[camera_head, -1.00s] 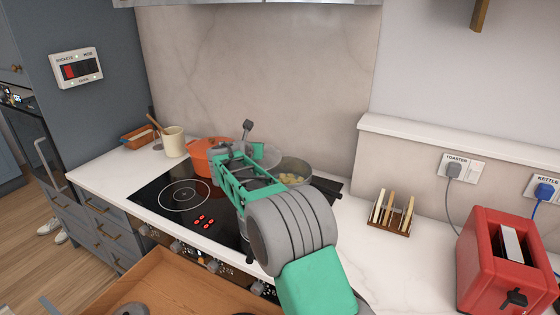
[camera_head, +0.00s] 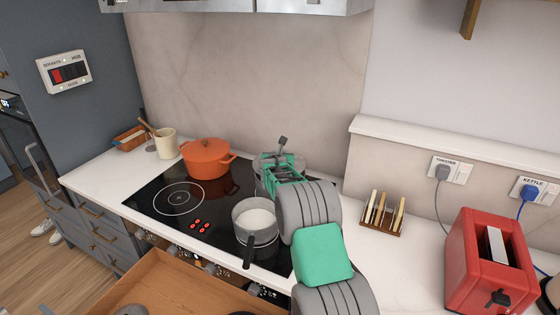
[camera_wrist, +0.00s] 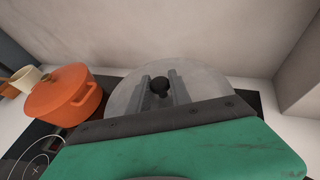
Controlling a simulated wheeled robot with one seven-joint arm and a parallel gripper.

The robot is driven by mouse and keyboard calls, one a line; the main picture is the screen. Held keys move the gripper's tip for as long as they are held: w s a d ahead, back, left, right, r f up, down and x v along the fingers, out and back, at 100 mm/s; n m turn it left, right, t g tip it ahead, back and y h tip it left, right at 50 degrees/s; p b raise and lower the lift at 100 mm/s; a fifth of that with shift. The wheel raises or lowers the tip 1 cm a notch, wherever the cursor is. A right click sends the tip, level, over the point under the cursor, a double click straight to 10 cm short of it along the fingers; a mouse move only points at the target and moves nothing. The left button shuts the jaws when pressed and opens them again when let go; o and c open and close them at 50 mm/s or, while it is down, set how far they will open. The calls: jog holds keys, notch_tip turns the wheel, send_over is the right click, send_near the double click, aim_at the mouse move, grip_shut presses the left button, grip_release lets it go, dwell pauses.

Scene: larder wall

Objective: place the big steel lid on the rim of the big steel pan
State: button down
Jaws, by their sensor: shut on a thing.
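The big steel lid (camera_wrist: 127,98) is a wide grey disc with a dark round knob (camera_wrist: 160,85). My gripper (camera_wrist: 161,90) is shut on this knob, one finger on each side. In the head view the lid (camera_head: 302,162) is at the right rear of the hob, partly covered by my green gripper. The big steel pan is hidden behind my arm and the lid there. I cannot tell whether the lid touches its rim.
An orange casserole (camera_head: 205,158) stands left of the lid. A small steel saucepan (camera_head: 256,222) with pale contents stands in front, its handle toward the room. A toast rack (camera_head: 384,214) and red toaster (camera_head: 490,262) are to the right. The hob's left front (camera_head: 180,198) is clear.

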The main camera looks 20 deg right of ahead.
jog(key=f+b, duration=0.3)
jog(key=shift+d+f, duration=0.25)
jog(key=shift+f, duration=0.1)
jog(key=shift+r, duration=0.1)
jog(key=c, duration=1.2)
grip_release()
jog(key=shift+s, duration=0.1)
